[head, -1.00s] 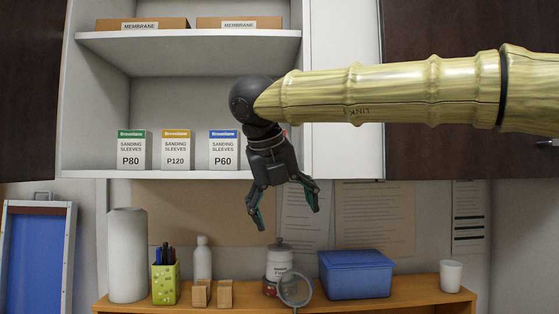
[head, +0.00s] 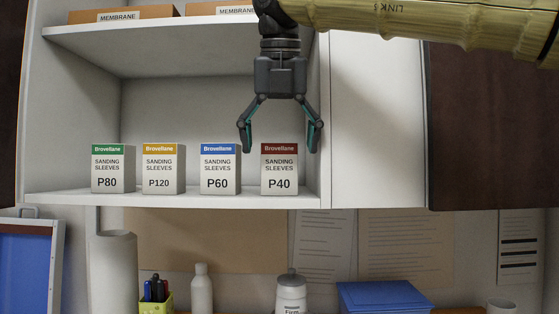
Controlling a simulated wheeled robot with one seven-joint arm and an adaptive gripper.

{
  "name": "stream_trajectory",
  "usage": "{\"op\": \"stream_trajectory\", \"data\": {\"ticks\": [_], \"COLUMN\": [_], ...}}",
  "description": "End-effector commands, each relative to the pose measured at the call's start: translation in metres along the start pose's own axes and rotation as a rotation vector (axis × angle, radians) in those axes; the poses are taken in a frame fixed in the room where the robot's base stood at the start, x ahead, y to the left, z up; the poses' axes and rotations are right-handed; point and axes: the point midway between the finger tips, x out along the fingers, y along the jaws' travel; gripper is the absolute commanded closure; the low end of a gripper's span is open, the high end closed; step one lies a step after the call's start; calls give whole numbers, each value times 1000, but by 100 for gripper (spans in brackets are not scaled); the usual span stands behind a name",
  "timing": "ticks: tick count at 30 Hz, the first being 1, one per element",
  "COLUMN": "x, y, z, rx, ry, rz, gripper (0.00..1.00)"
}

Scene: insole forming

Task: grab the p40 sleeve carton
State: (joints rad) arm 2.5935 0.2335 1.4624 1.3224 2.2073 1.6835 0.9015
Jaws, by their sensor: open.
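The P40 sleeve carton (head: 279,170) stands upright on the lower cabinet shelf, at the right end of a row. It is white with a dark red top band. My gripper (head: 280,148) is open and points down, with its fingertips about level with the carton's top. In the picture its two fingers lie to the left and right of the carton's upper part. I cannot tell how far in front of or over the carton they are. Nothing is held.
The P60 carton (head: 220,170) stands close left of P40, then P120 (head: 163,170) and P80 (head: 113,170). The cabinet's side wall (head: 321,130) is close on the right. An upper shelf (head: 160,35) holds membrane boxes (head: 122,14).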

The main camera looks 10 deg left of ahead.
Motion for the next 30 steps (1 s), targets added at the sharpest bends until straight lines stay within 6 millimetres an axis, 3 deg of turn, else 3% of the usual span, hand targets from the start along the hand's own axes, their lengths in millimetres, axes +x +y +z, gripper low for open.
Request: {"op": "stream_trajectory", "data": {"ticks": [3, 13, 21, 30], "x": [3, 10, 19, 47], "y": [0, 0, 0, -1], "z": [12, 26, 52, 52], "rx": [1, 1, 0, 0], "ry": [0, 0, 1, 0], "rz": [-1, 0, -1, 0], "gripper": [12, 12, 12, 12]}}
